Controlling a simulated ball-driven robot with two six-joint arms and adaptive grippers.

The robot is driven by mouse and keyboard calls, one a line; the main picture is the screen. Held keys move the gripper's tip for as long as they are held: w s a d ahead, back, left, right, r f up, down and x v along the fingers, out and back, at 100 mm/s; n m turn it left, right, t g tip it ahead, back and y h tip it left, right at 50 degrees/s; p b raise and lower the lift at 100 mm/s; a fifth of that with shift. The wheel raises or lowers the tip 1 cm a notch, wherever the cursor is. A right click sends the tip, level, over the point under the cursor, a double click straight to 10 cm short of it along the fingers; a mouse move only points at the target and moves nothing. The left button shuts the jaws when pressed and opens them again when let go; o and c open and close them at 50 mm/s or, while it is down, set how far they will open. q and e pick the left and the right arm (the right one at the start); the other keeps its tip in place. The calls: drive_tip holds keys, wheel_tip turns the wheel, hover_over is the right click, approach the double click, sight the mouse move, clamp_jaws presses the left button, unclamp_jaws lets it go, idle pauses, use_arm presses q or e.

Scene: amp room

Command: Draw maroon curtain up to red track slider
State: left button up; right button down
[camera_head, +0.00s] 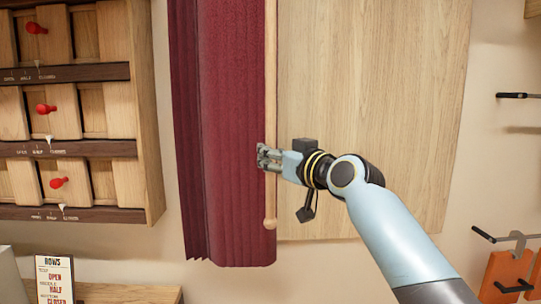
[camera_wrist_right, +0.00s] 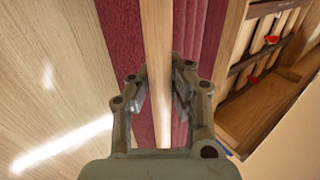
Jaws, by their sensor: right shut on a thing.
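The maroon curtain (camera_head: 228,110) hangs in folds left of the middle in the head view, in front of a pale wood panel. A wooden wand (camera_head: 270,75) with a round end knob hangs along its right edge. My right gripper (camera_head: 263,157) is shut on the wand, above the knob. In the right wrist view the wand (camera_wrist_right: 157,50) runs between the two fingers (camera_wrist_right: 158,82), with the curtain (camera_wrist_right: 122,35) behind. The curtain's top, its track and any red slider are out of view. My left gripper is not in view.
A wooden cabinet (camera_head: 154,120) with small sliding doors and red knobs (camera_head: 45,108) stands at the left. A sign card (camera_head: 55,278) stands below it. Black hooks (camera_head: 512,95) and orange items (camera_head: 507,275) are at the right. The wood panel (camera_head: 370,80) right of the curtain is bare.

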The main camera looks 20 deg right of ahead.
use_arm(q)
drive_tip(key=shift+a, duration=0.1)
use_arm(e)
drive_tip(key=shift+w+f, duration=0.2)
drive_tip(key=shift+f, duration=0.15)
